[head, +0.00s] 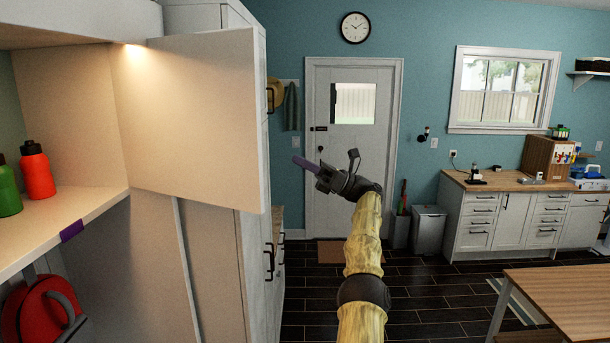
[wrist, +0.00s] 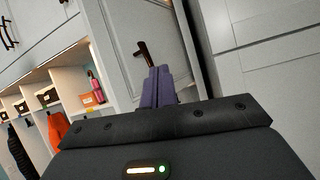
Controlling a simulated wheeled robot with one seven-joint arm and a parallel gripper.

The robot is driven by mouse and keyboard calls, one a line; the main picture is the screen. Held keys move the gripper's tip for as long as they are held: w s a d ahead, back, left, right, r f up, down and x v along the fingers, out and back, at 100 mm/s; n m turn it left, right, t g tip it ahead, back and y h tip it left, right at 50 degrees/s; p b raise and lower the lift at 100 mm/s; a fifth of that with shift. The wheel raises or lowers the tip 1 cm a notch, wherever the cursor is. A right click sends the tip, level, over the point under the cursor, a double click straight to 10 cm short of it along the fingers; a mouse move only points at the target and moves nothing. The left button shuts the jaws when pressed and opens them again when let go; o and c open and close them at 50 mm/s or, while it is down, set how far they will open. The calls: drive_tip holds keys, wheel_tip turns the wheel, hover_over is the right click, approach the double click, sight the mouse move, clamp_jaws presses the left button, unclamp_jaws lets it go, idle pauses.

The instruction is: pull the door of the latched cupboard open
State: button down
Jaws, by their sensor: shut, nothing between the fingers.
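The cupboard at the left of the head view stands open, its shelf (head: 75,222) lit inside. Its pale door (head: 190,120) is swung out to the right, with a plain face toward me and no handle visible on that face. My gripper (head: 298,162) is right of the door's free edge, apart from it in the picture, with purple fingers shut and empty, pointing left. In the wrist view the fingers (wrist: 158,86) are together in front of a grey panel with a dark brown lever handle (wrist: 143,53). I cannot tell whether they touch it.
A red bottle (head: 37,171) and a green bottle (head: 9,190) stand on the shelf. A tall white cabinet (head: 252,275) with black handles stands behind the door. A wooden table (head: 560,300) is at lower right. Dark floor between is clear.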

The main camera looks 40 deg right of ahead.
drive_tip(key=w+d+f+m+t+h+b, duration=0.1)
drive_tip(key=w+m+t+h+b, duration=0.35)
drive_tip(key=m+h, duration=0.8)
drive_tip(key=w+f+m+t+h+b, duration=0.1)
drive_tip(key=w+m+t+h, duration=0.7)
drive_tip(key=m, duration=0.8)
drive_tip(key=a+f+m+g+h+b, duration=0.2)
drive_tip(key=a+f+m+g, duration=0.35)
drive_tip(key=f, duration=0.45)
drive_tip(key=a+f+m+g+h+b, duration=0.25)
drive_tip(key=a+f+m+g, duration=0.35)
drive_tip(key=f, duration=0.4)
drive_tip(key=s+a+f+m+g+y+b, duration=0.2)
drive_tip(key=s+a+f+g+y, duration=0.15)
drive_tip(key=s+a+f, duration=0.75)
drive_tip(key=s+a+f+m+g+y+b, duration=0.2)
drive_tip(key=s+a+f+g, duration=0.3)
drive_tip(key=s+a+f, duration=0.5)
drive_tip(key=s+a+f+g, duration=0.2)
drive_tip(key=s+a+f, duration=0.2)
drive_tip(key=s, duration=0.2)
drive_tip(key=s+a+f+m+g+b, duration=0.1)
drive_tip(key=s+a+f+g, duration=0.1)
drive_tip(key=s+a+f, duration=0.2)
drive_tip(key=s+f, duration=0.1)
drive_tip(key=s, duration=0.2)
drive_tip(key=shift+a, duration=0.3)
drive_tip(key=shift+w+y, duration=0.1)
drive_tip(key=shift+y, duration=0.15)
